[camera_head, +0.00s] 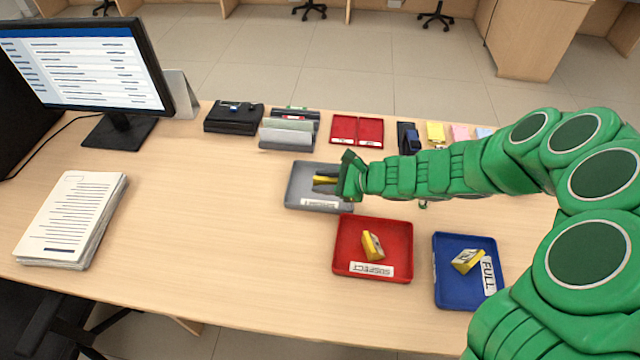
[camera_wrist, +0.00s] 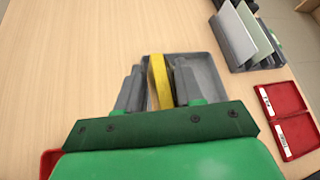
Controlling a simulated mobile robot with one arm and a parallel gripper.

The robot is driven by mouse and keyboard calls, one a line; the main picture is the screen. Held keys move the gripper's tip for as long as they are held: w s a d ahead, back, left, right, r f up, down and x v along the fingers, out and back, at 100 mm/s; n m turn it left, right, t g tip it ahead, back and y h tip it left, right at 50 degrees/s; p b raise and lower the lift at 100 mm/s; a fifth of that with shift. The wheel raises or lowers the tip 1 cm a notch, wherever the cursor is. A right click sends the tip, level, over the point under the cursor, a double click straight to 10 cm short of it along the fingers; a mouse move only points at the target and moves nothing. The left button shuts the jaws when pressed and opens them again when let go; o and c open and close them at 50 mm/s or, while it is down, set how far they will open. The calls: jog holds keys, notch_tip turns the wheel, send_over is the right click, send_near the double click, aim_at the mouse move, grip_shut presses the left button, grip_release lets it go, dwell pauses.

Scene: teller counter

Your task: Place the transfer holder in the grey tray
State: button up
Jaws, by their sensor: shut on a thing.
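The grey tray (camera_head: 297,195) lies on the counter left of my arm, with a white label on its front edge. My gripper (camera_head: 325,182) is over this tray, its fingers pointing left. It is shut on a narrow yellow thing (camera_wrist: 160,84), which I take to be the transfer holder. In the wrist view the yellow thing stands between the two grey fingers, and the grey tray (camera_wrist: 211,84) shows behind it. The holder's lower part and much of the tray floor are hidden. I cannot tell whether the holder touches the tray.
A red tray (camera_head: 345,262) and a blue tray (camera_head: 450,294) in front each hold a yellow item. A file stand (camera_head: 287,134), a black device (camera_head: 233,117) and an open red case (camera_head: 357,131) stand behind. The counter's left middle is clear.

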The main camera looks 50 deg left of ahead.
jog(key=a+f, duration=0.1)
jog(key=w+a+f, duration=0.1)
jog(key=a+f, duration=0.1)
jog(key=w+a+f, duration=0.1)
jog(key=a+f, duration=0.1)
jog(key=shift+w, duration=0.25)
jog(key=shift+w+a+f, duration=0.2)
jog(key=shift+a+f, duration=0.15)
jog(key=shift+f, duration=0.15)
jog(key=shift+w+a+f, duration=0.2)
jog(key=shift+a+f, duration=0.1)
jog(key=shift+f, duration=1.65)
jog(key=o, duration=1)
jog(key=shift+o, duration=0.2)
